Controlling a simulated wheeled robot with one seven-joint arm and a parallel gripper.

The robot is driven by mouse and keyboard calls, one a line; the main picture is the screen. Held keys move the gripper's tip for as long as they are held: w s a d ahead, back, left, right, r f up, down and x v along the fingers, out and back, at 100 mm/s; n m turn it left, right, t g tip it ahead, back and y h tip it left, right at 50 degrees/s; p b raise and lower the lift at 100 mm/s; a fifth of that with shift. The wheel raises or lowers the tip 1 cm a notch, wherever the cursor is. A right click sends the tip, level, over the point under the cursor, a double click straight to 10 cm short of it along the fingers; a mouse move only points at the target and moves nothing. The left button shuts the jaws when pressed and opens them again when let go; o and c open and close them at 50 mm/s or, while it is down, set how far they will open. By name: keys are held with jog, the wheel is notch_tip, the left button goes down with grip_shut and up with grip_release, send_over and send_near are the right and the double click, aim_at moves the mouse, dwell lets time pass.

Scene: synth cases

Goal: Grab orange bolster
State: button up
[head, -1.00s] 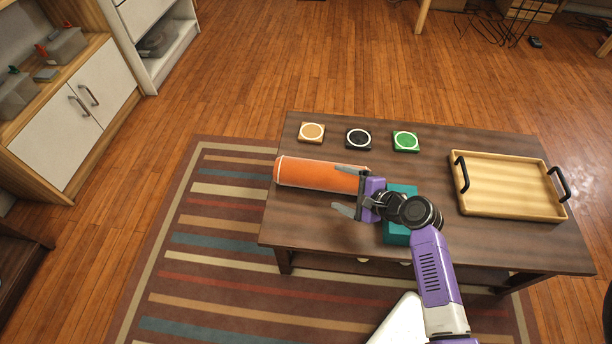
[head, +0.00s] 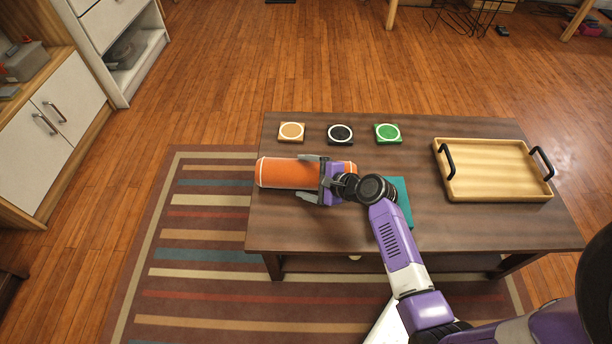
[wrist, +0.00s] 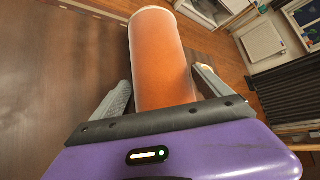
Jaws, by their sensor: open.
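The orange bolster (head: 285,173) lies on its side on the dark wooden table, its left end near the table's left edge. My gripper (head: 308,177) is over its right part, with one finger on the far side and one on the near side. In the wrist view the bolster (wrist: 160,55) runs between the two open fingers of my gripper (wrist: 162,90). Gaps show between the bolster and the fingers. The bolster's right end is partly hidden by my gripper.
A teal block (head: 403,203) is partly hidden behind my arm. Tan (head: 291,132), black (head: 340,134) and green (head: 388,133) square pieces lie along the table's back. A wooden tray (head: 492,196) with black handles sits at the right. Bare table (head: 290,230) lies in front of the bolster.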

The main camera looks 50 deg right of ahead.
jog(key=c, duration=1.4)
jog(key=shift+r, duration=0.1)
